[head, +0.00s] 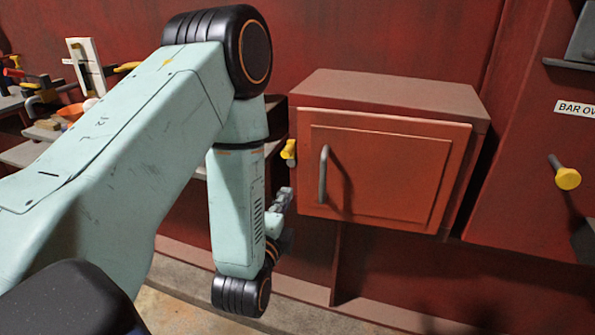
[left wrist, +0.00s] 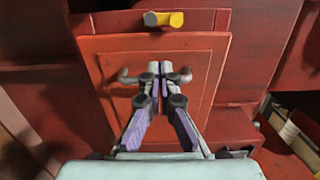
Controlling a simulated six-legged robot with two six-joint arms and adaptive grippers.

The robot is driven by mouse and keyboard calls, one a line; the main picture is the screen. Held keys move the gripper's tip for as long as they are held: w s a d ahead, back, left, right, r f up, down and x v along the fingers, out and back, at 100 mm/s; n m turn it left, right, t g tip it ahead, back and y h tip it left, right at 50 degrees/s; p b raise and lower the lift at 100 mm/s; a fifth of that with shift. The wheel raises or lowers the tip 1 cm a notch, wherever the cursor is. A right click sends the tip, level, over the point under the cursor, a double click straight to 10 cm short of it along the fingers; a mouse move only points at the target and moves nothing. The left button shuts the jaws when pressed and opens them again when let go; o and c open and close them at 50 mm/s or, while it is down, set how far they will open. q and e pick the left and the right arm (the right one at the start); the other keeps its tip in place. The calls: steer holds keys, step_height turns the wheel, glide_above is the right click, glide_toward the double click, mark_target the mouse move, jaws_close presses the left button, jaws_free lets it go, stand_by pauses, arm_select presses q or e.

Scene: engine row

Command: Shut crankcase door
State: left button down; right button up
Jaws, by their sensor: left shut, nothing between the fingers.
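The crankcase door (head: 400,178) is an orange-red panel with a raised border on the front of a red box (head: 395,90). It lies flat or nearly flat against the box; I cannot tell whether a small gap remains. A grey bar handle (head: 323,175) stands on its left part. A yellow latch knob (head: 289,151) sits just left of the door. My left gripper (head: 284,200) is at the door's lower left, partly hidden by my arm. In the left wrist view, its shut, empty fingers (left wrist: 166,72) are in front of the door (left wrist: 195,95) and overlap the handle (left wrist: 128,77); contact is unclear.
A second yellow knob (head: 567,178) sticks out of the red housing at the right, below a white label (head: 575,108). Shelves with tools and an orange bowl (head: 71,112) stand at the far left. The floor (head: 175,312) below is clear where visible.

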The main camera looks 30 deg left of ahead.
mark_target(299, 162)
arm_select(q)
steer(key=b+x, duration=0.2)
steer(key=x, duration=0.9)
steer(key=shift+a+f, duration=0.1)
steer(key=shift+f, duration=0.05)
steer(key=shift+w, duration=0.1)
arm_select(e)
step_height(299, 162, down, 2)
steer(key=shift+s+a+f, duration=0.15)
steer(key=shift+f, duration=0.05)
arm_select(q)
steer(key=shift+m+t+h, duration=0.3)
steer(key=shift+m+h, duration=0.3)
steer(key=shift+h, duration=0.3)
steer(key=x, duration=0.2)
steer(key=p+x, duration=0.1)
steer(key=x, duration=0.1)
steer(key=shift+a, duration=0.35)
steer(key=shift+r, duration=0.35)
steer(key=shift+w, duration=0.1)
arm_select(e)
steer(key=shift+s+r, duration=0.1)
steer(key=shift+r, duration=0.75)
arm_select(q)
steer(key=shift+r, duration=0.1)
steer(key=shift+p, duration=0.3)
arm_select(e)
steer(key=shift+s+r, duration=0.1)
steer(key=shift+s, duration=0.05)
